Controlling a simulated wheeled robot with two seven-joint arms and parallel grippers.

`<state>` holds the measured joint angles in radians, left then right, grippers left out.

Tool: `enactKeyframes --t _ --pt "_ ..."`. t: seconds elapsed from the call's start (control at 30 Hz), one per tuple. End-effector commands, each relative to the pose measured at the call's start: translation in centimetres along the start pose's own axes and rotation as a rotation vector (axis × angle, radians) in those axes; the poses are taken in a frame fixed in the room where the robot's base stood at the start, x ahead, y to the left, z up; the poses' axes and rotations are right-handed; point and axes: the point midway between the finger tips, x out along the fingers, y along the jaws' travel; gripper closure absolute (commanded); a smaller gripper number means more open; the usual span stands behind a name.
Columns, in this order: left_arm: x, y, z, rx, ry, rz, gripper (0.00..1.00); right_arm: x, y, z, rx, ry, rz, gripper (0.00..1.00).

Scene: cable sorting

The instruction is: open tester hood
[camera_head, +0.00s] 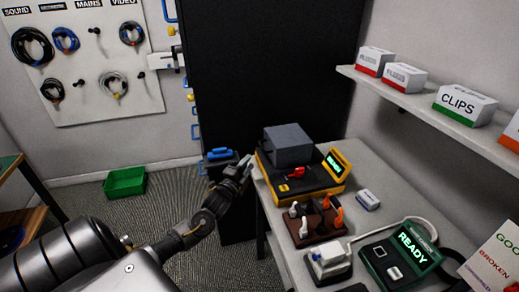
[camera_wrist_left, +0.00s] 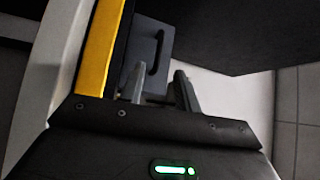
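The tester (camera_head: 322,190) is a yellow and black unit with a lit green screen, on the table's far left corner. Its grey hood (camera_head: 288,145) is a box lying down over the back of the tester. In the left wrist view the hood (camera_wrist_left: 140,45) shows a dark handle (camera_wrist_left: 156,52) on its side, just beyond the fingertips. My left gripper (camera_head: 246,163) is at the left side of the tester, close to the hood. In the left wrist view its two fingers (camera_wrist_left: 160,80) are apart with nothing between them. My right gripper is out of view.
On the table (camera_head: 284,252) stand a brown holder (camera_head: 316,228) with several connectors, a white-topped device (camera_head: 329,260) and a green READY unit (camera_head: 400,252). A black panel (camera_head: 270,60) rises behind. A shelf (camera_head: 430,108) with boxes is at right. A green bin (camera_head: 125,182) is on the floor.

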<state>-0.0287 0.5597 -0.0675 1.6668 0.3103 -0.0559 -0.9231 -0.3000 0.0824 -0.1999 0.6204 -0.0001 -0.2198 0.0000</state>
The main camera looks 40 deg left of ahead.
Motion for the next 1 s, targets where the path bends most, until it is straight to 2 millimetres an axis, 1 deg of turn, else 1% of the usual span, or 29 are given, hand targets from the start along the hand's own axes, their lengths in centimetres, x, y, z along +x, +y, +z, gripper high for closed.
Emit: enactKeyframes --t 0.03,0.3,0.5,0.67,0.93,0.97,1.0 --pt "0.9 -0.3 0.0 -0.001 -0.001 -0.003 0.67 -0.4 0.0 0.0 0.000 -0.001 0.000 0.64" --pt "6.0 -0.3 0.0 -0.002 -0.002 -0.001 0.67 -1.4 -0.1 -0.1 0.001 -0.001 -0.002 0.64" --pt "8.6 -0.1 0.0 -0.003 -0.002 0.001 0.67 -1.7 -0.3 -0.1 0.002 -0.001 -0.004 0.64" --pt "9.5 0.0 -0.1 -0.003 0.000 0.001 0.67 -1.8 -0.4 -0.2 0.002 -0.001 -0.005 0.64" --pt "9.6 0.1 0.0 -0.002 0.000 0.002 0.67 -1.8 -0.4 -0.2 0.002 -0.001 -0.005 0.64" --pt "9.6 0.1 0.0 -0.002 0.000 0.002 0.70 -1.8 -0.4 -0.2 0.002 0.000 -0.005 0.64" --pt "9.6 0.1 0.0 -0.002 0.000 0.002 0.75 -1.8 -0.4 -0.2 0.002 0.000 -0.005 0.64"
